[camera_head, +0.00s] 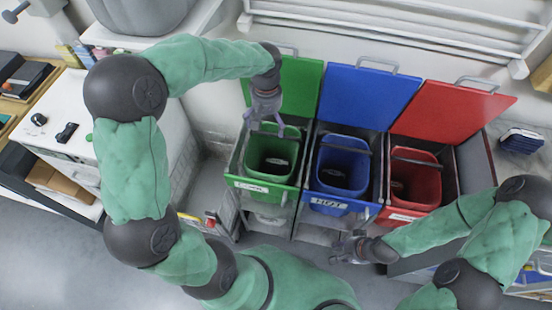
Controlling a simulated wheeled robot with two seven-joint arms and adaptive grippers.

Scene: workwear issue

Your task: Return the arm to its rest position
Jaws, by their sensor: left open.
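My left arm, in green sleeves with dark joints, reaches up and over from the left in the head view. My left gripper (266,128) is open and points down over the green bin (235,166), near the back of its opening. I see nothing between its fingers. My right arm comes in from the right edge. My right gripper (336,249) is low in front of the blue bin (345,205), pointing left. Its fingers are too small to tell whether they are apart, and no object shows in it.
The red bin (415,210) stands right of the blue one. Green (300,85), blue (368,97) and red (455,115) lids stand raised behind them. A white cabinet (75,105) with small items is at the left. Grey floor (50,260) is clear at lower left.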

